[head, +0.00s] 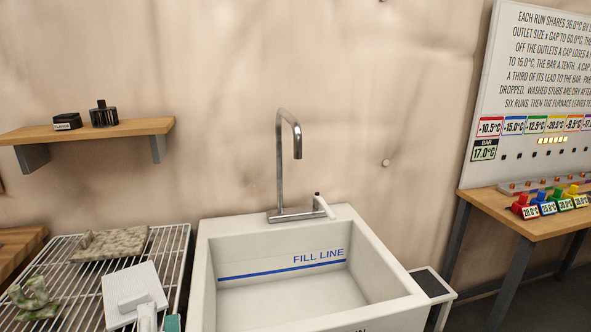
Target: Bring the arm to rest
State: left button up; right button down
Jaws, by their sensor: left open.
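Only a little of what looks like my left gripper (148,317) shows at the bottom edge, low over the front of the wire rack (180,243). It is open, and I see nothing held in it. Its fingertips are not clear. A white plate with a raised block (130,278) lies just behind it on the rack. I cannot tell whether they touch. My right gripper is not in view.
A white sink (222,253) with a tap (279,165) stands right of the rack. A mottled slab (112,242) and a green lump (35,298) lie on the rack. A shelf (90,132) hangs above. A wooden table (540,222) with coloured caps (548,207) stands right.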

pick_arm(q)
jog(key=d+f+m+g+h, duration=0.2)
jog(key=d+f+m+h, duration=0.3)
jog(key=f+m, duration=0.45)
jog(key=d+f+m+g+h, duration=0.2)
jog(key=d+f+m+h, duration=0.1)
jog(key=f+m+h, duration=0.6)
jog(key=s+a+f+m+g+y, duration=0.1)
jog(key=s+a+f+m+g, duration=0.1)
jog(key=f, duration=0.5)
jog(key=s+a+f+m+g+y, duration=0.1)
jog(key=s+a+f+m+g, duration=0.1)
jog(key=f, duration=0.6)
jog(key=s+a+f+m+g+y, duration=0.2)
jog(key=s+a+f+m+g, duration=0.1)
jog(key=f, duration=0.4)
jog(key=shift+a+f+m+g, duration=0.4)
jog(key=shift+m+g, duration=0.3)
jog(key=shift+m, duration=0.25)
